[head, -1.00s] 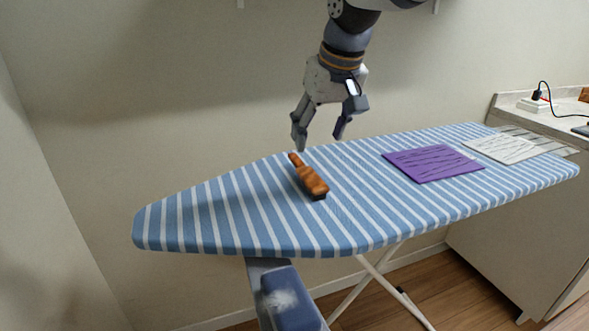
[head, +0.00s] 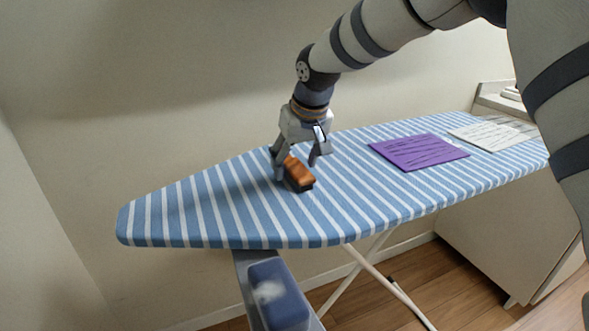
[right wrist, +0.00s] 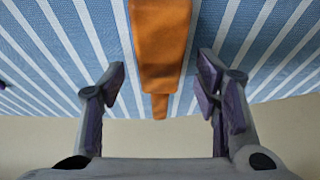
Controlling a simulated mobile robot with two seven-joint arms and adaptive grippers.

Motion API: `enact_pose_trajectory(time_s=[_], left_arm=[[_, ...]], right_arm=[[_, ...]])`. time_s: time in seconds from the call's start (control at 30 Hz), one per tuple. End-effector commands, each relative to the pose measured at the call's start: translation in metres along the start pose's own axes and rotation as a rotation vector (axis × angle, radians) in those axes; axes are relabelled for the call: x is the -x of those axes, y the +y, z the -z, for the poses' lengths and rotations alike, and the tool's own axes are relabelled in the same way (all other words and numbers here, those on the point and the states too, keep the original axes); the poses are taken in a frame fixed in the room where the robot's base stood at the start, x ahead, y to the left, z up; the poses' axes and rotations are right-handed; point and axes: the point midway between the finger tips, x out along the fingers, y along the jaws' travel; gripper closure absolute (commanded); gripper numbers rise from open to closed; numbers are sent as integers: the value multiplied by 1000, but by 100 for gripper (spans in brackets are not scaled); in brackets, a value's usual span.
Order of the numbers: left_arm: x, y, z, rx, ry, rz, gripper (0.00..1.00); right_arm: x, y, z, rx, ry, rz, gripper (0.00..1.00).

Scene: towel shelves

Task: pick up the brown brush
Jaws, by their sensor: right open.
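The brown brush (head: 299,174) lies on the blue-and-white striped ironing board (head: 190,215), its dark bristle side down. My right gripper (head: 294,170) is open just above the board, over the brush's handle end, and partly hides it in the head view. In the right wrist view the brush (right wrist: 160,45) runs down the middle of the picture, its narrower end between the two open fingers (right wrist: 160,105). There is a gap on each side, and neither finger appears to touch it.
A wall is close behind the board. The board's left end is clear.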

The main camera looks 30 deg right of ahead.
Motion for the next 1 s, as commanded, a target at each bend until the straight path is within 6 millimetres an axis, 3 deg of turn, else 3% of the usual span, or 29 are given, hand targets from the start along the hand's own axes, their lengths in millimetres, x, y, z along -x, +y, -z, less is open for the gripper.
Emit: enact_pose_trajectory(time_s=[0.53,0.57,0.7,0.8,1.0], left_arm=[[2,0,2,0,8,0,100],[2,0,2,0,8,0,100],[2,0,2,0,8,0,100],[2,0,2,0,8,0,100],[2,0,2,0,8,0,100]], right_arm=[[-5,0,-2,0,-1,0,43],[-5,0,-2,0,-1,0,46],[-5,0,-2,0,-1,0,77],[-5,0,-2,0,-1,0,96],[-4,0,-2,0,-1,0,100]])
